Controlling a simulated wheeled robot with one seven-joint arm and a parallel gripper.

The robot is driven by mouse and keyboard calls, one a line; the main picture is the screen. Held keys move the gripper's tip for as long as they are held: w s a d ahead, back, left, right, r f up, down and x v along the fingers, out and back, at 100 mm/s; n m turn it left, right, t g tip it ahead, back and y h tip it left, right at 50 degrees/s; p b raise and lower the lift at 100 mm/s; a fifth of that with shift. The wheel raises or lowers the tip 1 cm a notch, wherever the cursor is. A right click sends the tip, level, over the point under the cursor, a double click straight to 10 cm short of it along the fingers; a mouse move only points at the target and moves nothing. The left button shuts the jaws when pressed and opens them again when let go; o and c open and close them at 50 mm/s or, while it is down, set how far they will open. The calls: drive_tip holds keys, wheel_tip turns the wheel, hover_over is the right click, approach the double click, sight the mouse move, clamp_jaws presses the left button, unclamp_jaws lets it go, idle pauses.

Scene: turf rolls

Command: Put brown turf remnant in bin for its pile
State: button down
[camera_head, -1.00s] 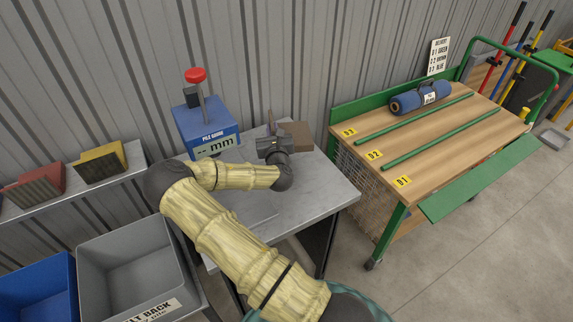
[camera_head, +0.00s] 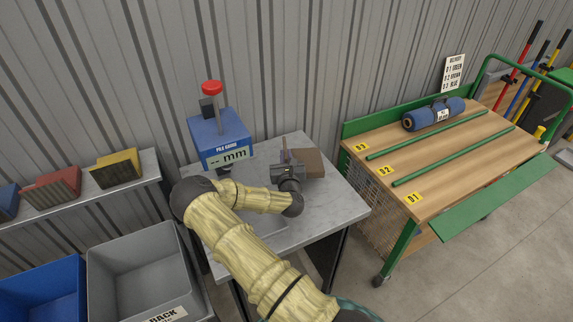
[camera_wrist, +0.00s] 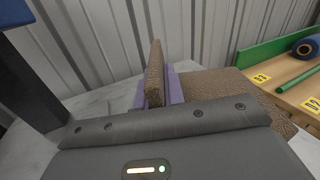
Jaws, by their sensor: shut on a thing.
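The brown turf remnant (camera_head: 309,163) shows in the head view as a flat brown slab just right of my gripper (camera_head: 286,160), over the grey table. In the wrist view an upright brown strip (camera_wrist: 154,75) stands between the purple fingers of my gripper (camera_wrist: 165,85), which are shut on it. A flat brown part (camera_wrist: 238,93) extends to the right; the gripper body hides whether it joins the strip. A grey bin (camera_head: 95,275), its label partly readable as "BACK", and a blue bin (camera_head: 40,268) stand at the lower left.
The blue pile gauge (camera_head: 220,138) with a red knob stands on the grey table (camera_head: 345,208), reading "-- mm". A shelf (camera_head: 110,192) at left holds red, yellow and blue blocks. A wooden cart (camera_head: 440,170) with a blue roll and green bars stands at right.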

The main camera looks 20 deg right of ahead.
drive_tip(key=shift+f, duration=1.85)
drive_tip(key=shift+f, duration=0.15)
drive_tip(key=c, duration=1.5)
unclamp_jaws()
